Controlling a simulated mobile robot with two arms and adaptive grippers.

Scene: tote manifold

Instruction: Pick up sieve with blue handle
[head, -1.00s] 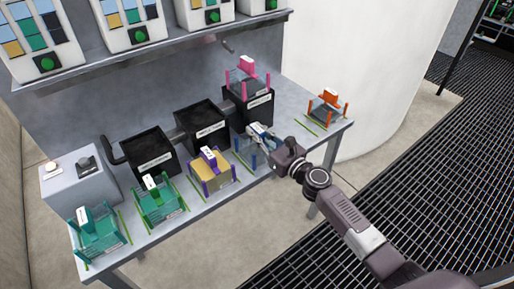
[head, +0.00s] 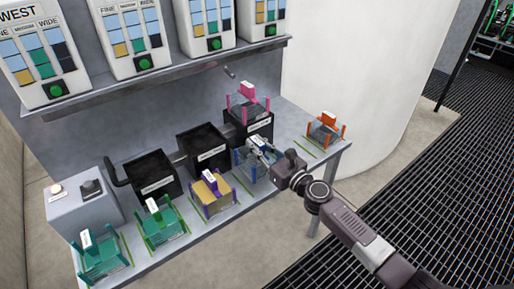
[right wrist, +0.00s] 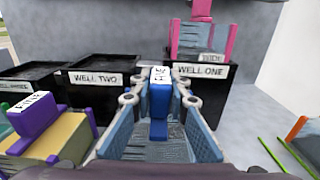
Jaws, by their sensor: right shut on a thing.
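The sieve with the blue handle (right wrist: 159,104) is in the right wrist view, its handle upright between my fingers. It has light blue side walls and a grey mesh floor. In the head view the blue sieve (head: 243,161) is partly hidden by my right gripper (head: 262,147). That gripper is shut on the blue handle; its fingers (right wrist: 160,98) show on both sides of it. The sieve appears a little above the table, in front of the black well one box. My left gripper is not in view.
A purple sieve (head: 211,193) stands close on the left, with two green sieves (head: 162,224) further left. A pink sieve (head: 248,99) sits on well one (right wrist: 200,71); well two (right wrist: 92,79) is beside it. An orange sieve (head: 325,130) stands right.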

